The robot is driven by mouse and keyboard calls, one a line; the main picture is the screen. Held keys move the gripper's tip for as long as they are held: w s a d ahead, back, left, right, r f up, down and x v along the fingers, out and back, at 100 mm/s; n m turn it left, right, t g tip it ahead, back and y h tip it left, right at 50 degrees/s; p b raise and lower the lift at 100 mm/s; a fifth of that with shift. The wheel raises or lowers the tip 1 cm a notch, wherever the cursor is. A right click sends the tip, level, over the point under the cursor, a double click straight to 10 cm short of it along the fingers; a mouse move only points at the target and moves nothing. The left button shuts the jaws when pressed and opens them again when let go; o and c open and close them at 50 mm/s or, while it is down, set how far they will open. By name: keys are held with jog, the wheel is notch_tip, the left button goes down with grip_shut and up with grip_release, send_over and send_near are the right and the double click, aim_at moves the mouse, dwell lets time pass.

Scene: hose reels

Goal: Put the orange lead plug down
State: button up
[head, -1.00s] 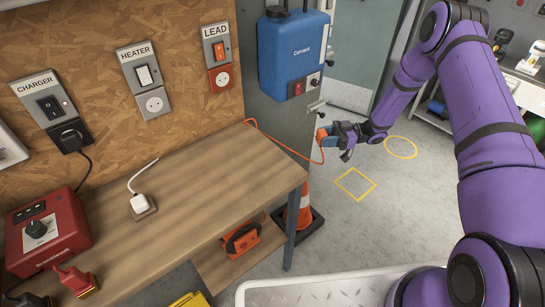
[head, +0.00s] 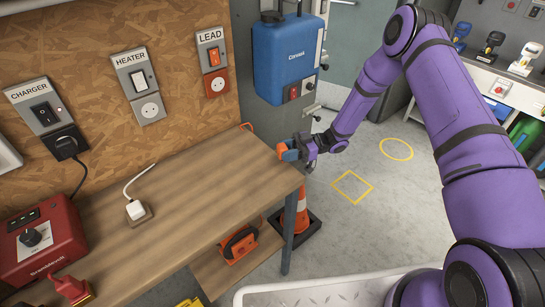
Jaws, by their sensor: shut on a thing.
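My gripper (head: 291,149) is shut on the orange lead plug (head: 282,152), at the right end of the wooden workbench (head: 190,180). The plug is at or just above the bench top near its right edge; I cannot tell whether it touches the wood. A short piece of the orange lead (head: 247,126) shows at the bench's back right corner. The rest of the lead is hidden. The LEAD socket (head: 217,81) on the wall panel is empty, with an orange switch above it.
A white plug sits on a small brown pad (head: 143,215) on the bench. A red charger box (head: 40,240) stands at the left. A blue tank (head: 290,60) hangs behind my gripper. An orange reel (head: 239,246) and a traffic cone (head: 302,215) are low down. The bench's middle is clear.

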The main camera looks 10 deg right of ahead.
aim_at(273, 165)
jog(key=shift+s+a, duration=0.15)
jog(key=shift+a, duration=0.4)
jog(key=x, duration=0.3)
jog(key=shift+s+a+f, duration=0.1)
jog(key=shift+a+f, duration=0.05)
jog(key=shift+a, duration=0.25)
jog(key=shift+d+f, duration=0.1)
jog(key=shift+f, duration=0.5)
jog(key=shift+f, duration=0.6)
jog(key=o, duration=1.2)
jog(key=shift+d+f, duration=0.1)
jog(key=shift+f, duration=0.05)
jog(key=shift+r, duration=0.5)
jog(key=v, duration=1.2)
jog(key=shift+r, duration=0.2)
